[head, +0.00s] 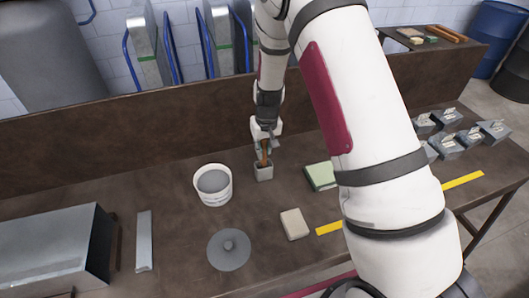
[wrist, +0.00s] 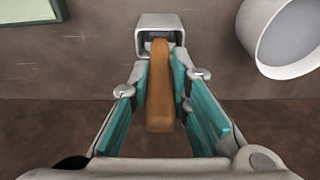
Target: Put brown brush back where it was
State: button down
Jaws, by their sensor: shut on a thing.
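The brown brush (wrist: 160,90) is upright between the teal pads of my gripper (wrist: 161,85), which is shut on its handle. Its lower end is inside the mouth of a small grey holder (wrist: 158,22). In the head view the brush (head: 264,153) stands in or just over the small square holder (head: 263,173) on the bench, with my gripper (head: 264,143) at its upper part. The bristles are hidden inside the holder, so I cannot tell whether the brush touches the bottom.
A white bucket (head: 213,186) stands just left of the holder. A green pad (head: 320,177) and a beige block (head: 294,224) lie to the right. A round grey lid (head: 229,250) lies in front. Several metal pieces (head: 447,146) stand far right. A low back wall (head: 120,145) runs behind.

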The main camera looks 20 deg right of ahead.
jog(key=shift+f, duration=0.95)
jog(key=c, duration=1.5)
grip_release()
jog(key=s+r+t+b, duration=0.1)
jog(key=s+r, duration=0.3)
jog(key=r, duration=0.8)
jog(key=s+r, duration=0.4)
jog(key=r, duration=0.7)
jog(key=s+r+t, duration=0.1)
jog(key=s+r, duration=0.3)
jog(key=s, duration=0.3)
jog(key=s+r+t, duration=0.1)
jog(key=s+r, duration=0.3)
jog(key=s, duration=0.3)
jog(key=s+r, duration=0.4)
jog(key=s, duration=0.4)
jog(key=shift+r+t, duration=0.1)
jog(key=shift+t, duration=0.3)
